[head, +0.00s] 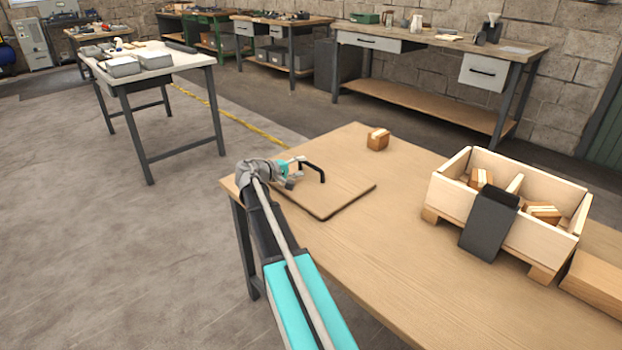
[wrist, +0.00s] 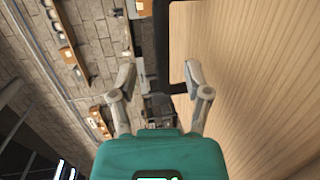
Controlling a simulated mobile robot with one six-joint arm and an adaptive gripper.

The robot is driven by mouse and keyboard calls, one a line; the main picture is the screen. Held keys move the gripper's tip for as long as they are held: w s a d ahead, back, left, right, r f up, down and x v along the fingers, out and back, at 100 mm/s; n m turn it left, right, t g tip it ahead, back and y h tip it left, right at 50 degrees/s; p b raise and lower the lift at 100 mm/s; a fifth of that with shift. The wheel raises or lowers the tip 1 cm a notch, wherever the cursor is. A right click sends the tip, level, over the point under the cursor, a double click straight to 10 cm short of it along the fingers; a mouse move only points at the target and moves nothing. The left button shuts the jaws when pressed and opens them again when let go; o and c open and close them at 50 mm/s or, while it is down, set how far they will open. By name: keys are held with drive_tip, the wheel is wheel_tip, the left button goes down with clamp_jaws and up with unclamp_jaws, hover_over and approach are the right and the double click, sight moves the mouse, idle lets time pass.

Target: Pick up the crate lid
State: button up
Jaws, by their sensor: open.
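The crate lid (head: 335,196) is a flat wooden board with dark edges, lying on the near left part of the wooden table. A black bar handle (head: 315,169) stands up from it. My gripper (head: 297,172) is at the lid's left side, close beside the handle. In the wrist view my gripper (wrist: 160,70) is open, its two fingers spread with nothing clamped. A dark bar (wrist: 161,40) shows between the fingertips, probably the handle; I cannot tell whether a finger touches it. Pale wood grain fills the right of that view.
An open wooden crate (head: 447,199) with blocks inside stands on the table's right, a dark panel (head: 489,222) against its front. A small wooden block (head: 377,141) sits near the back edge. The table (head: 395,255) is clear between lid and crate. Other workbenches stand behind.

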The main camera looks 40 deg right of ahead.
sight(310, 166)
drive_tip(key=shift+b+x, duration=0.55)
drive_tip(key=shift+x, duration=1.9)
drive_tip(key=shift+s+f, duration=0.1)
drive_tip(key=shift+f, duration=0.05)
clamp_jaws()
